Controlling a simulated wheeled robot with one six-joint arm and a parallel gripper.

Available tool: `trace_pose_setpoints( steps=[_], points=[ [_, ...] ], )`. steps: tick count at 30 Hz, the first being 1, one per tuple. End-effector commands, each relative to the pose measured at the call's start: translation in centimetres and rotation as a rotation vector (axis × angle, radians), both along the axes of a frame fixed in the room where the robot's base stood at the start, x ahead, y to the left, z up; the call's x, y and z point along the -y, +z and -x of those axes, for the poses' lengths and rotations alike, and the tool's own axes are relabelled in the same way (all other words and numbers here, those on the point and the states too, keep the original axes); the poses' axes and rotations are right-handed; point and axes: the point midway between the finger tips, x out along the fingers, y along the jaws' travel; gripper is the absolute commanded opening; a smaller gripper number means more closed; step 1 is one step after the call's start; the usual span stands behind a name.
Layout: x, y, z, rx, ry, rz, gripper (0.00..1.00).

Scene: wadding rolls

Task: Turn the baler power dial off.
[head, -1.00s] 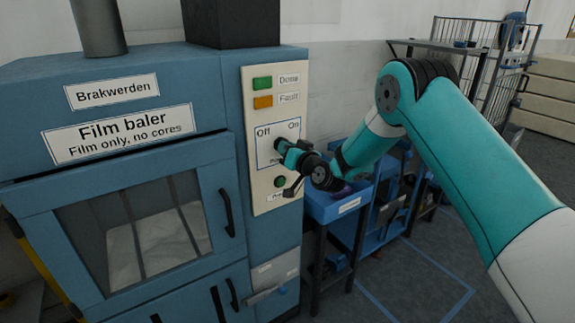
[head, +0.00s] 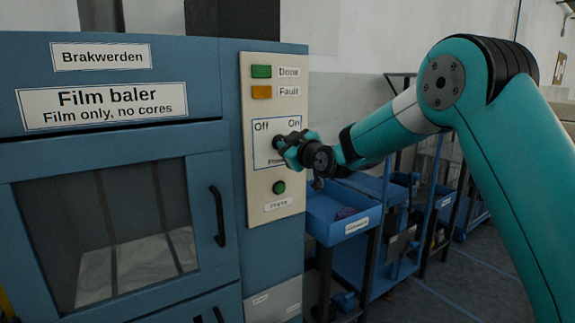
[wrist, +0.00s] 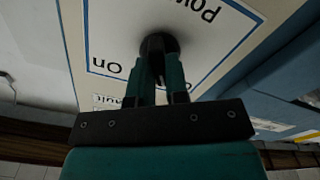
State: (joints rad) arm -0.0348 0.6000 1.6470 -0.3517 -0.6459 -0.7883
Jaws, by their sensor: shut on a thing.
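The baler power dial (head: 277,143) is a small black knob on the cream control panel (head: 262,210). It sits below the "Off" and "On" labels, inside a blue outline. My gripper (head: 284,147) is at the dial and shut on it. In the wrist view the dial (wrist: 158,43) is a round dark knob, with the teal fingers of my gripper (wrist: 160,66) on it. The "On" label (wrist: 105,65) appears upside down there, left of the fingers. The direction the dial points is hidden by the fingers.
Above the dial are a green "Done" lamp (head: 261,71) and an orange "Fault" lamp (head: 262,92). A green button (head: 279,188) is below. The film baler door handle (head: 218,216) sticks out at the left. A blue bin (head: 335,215) stands right of the panel.

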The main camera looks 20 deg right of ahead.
Motion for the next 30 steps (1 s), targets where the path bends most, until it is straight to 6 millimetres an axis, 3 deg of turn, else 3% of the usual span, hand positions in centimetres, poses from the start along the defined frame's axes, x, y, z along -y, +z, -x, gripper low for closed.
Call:
trace_pose_setpoints(
  steps=[12,29,30],
  points=[
    [-0.02,-0.12,-0.01,0.064,0.0,0.19,0.0],
    [-0.05,0.09,-0.01,0.072,0.001,0.22,0.0],
    [-0.07,0.09,-0.02,0.073,0.001,0.22,0.17]
  ],
)
